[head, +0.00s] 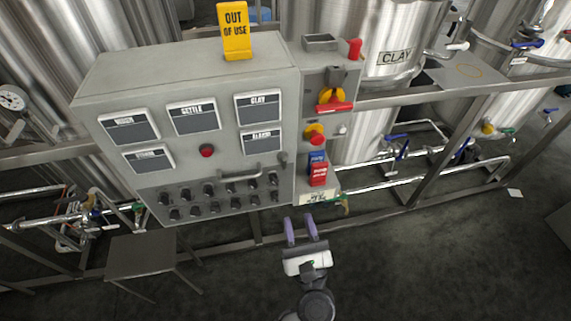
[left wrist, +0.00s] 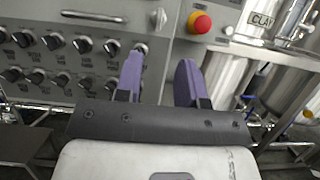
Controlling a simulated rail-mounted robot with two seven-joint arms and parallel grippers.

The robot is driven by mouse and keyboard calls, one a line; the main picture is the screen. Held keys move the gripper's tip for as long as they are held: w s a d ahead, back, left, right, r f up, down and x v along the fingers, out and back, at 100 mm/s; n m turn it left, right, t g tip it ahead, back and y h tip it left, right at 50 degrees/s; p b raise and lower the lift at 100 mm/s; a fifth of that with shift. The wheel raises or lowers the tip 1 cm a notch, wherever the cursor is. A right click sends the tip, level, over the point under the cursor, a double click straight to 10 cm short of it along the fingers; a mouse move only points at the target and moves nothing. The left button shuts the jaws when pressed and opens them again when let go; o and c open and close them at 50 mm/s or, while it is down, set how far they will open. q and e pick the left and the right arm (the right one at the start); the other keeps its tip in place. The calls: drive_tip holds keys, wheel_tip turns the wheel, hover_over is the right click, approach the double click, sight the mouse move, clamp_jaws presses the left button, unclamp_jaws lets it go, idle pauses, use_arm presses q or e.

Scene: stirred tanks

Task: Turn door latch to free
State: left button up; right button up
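The grey control cabinet (head: 185,85) has a lower door panel with a bar handle (head: 240,175) and rows of black knobs. A small latch (head: 283,158) sits near the panel's right edge, right of the handle. In the left wrist view the latch (left wrist: 158,18) shows at the top, above the gap between my fingers, and the handle (left wrist: 93,17) is to its left. My left gripper (head: 299,218) is open and empty, with two purple fingers apart, in front of and below the cabinet. It also shows in the left wrist view (left wrist: 162,60). My right gripper is not in view.
A side box with a red emergency button (head: 317,141), a red-handled switch (head: 335,106) and red and blue tags (head: 319,174) adjoins the cabinet's right. A yellow "OUT OF USE" sign (head: 234,30) stands on top. A small table (head: 140,255) is at lower left. Floor at lower right is clear.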

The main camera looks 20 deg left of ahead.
sight(285, 162)
use_arm(q)
drive_tip(key=x, duration=1.3)
drive_tip(key=shift+w+a+r+p, duration=0.15)
drive_tip(key=shift+w+p, duration=0.05)
drive_tip(key=shift+p, duration=0.2)
drive_tip(key=shift+c, duration=0.5)
clamp_jaws()
